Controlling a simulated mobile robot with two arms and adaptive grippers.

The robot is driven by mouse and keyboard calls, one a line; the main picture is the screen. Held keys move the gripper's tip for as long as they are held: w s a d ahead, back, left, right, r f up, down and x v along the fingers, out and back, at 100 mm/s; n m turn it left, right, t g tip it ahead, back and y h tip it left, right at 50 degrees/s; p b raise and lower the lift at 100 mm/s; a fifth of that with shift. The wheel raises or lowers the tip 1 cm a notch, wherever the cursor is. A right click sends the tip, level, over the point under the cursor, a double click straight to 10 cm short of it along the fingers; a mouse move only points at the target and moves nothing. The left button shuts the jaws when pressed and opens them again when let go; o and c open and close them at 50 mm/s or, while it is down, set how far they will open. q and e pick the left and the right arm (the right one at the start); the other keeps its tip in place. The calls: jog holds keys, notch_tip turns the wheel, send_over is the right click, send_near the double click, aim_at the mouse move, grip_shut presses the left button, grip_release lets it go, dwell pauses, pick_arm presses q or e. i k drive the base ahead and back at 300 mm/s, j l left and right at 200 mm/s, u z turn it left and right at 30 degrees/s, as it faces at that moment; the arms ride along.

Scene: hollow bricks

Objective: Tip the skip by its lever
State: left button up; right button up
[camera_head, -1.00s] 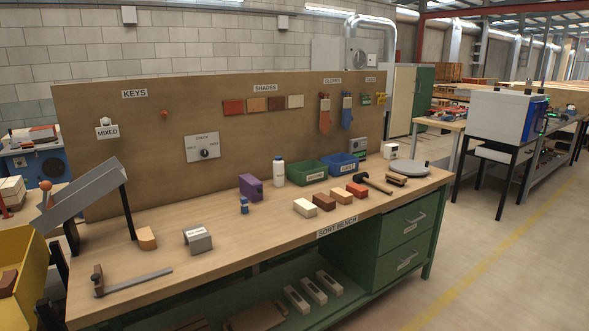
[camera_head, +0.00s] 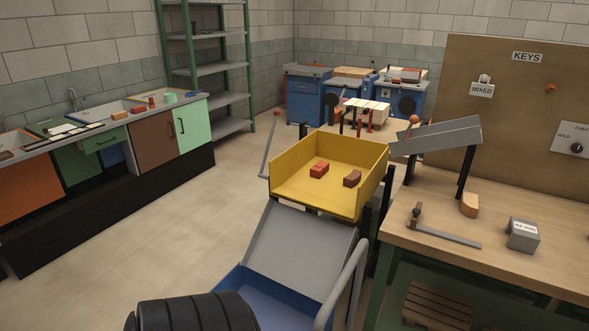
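The yellow skip (camera_head: 362,202) stands level in the middle of the view, left of the bench. A red brick (camera_head: 319,170) and a brown brick (camera_head: 352,178) lie in it. A thin grey lever (camera_head: 269,146) with a red ball knob rises at the skip's left side, leaning slightly right. A grey sloping chute (camera_head: 300,242) lies below the skip's front edge and leads down to a blue bin (camera_head: 268,300). Neither of my grippers is in view.
The wooden bench (camera_head: 470,247) is on the right; a raised grey chute (camera_head: 436,136) stands at its left end, with an orange ball beside it. A curved grey rail (camera_head: 343,285) is near me. Counters (camera_head: 95,140) line the left; the floor (camera_head: 195,215) between is clear.

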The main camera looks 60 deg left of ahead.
aim_at(290, 179)
jog(key=u, duration=2.3)
